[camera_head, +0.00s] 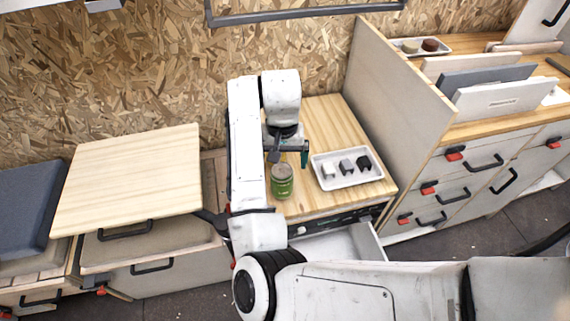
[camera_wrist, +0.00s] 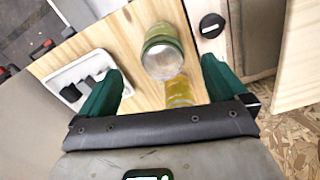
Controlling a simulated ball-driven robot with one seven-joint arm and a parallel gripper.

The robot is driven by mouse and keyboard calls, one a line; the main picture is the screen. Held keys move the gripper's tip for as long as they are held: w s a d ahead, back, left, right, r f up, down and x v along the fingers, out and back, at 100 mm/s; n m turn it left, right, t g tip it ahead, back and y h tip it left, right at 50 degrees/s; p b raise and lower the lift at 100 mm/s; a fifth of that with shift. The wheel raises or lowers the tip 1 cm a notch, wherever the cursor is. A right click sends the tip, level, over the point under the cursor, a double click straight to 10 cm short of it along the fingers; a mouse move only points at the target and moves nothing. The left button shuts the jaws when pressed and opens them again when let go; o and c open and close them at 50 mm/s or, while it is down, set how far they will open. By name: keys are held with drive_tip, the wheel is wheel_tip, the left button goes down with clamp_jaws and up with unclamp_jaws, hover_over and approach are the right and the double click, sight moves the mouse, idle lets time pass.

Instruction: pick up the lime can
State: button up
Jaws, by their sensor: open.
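The lime can (camera_head: 282,187), a green cylinder with a pale metal top, stands upright on the wooden counter. In the wrist view the can (camera_wrist: 162,38) is at the top centre, just beyond the fingertips. My gripper (camera_head: 289,156) is open above the counter, behind the can in the head view. Its two green fingers (camera_wrist: 165,76) are spread with nothing clamped between them. A yellow glass-like cylinder (camera_wrist: 179,92) stands between and below the fingers, close to the can. In the head view it is mostly hidden behind the can and gripper.
A white tray (camera_head: 346,182) with several small blocks lies right of the can. A wooden partition (camera_head: 395,110) rises at the counter's right. A raised wooden panel (camera_head: 128,178) is left of my arm. An open drawer (camera_head: 345,243) sits below the counter.

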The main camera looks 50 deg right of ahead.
sight(283, 169)
drive_tip(key=shift+w+d+f, duration=0.15)
drive_tip(key=shift+w+d, duration=0.05)
drive_tip(key=shift+d, duration=0.1)
wheel_tip(283, 169, down, 4)
drive_tip(key=shift+d+f, duration=0.1)
drive_tip(key=shift+f, duration=0.15)
drive_tip(key=shift+w+a+f, duration=0.1)
drive_tip(key=shift+f, duration=1.4)
drive_tip(key=shift+w+a+f, duration=0.1)
drive_tip(key=shift+f, duration=1.4)
drive_tip(key=c, duration=1.4)
drive_tip(key=shift+r, duration=0.15)
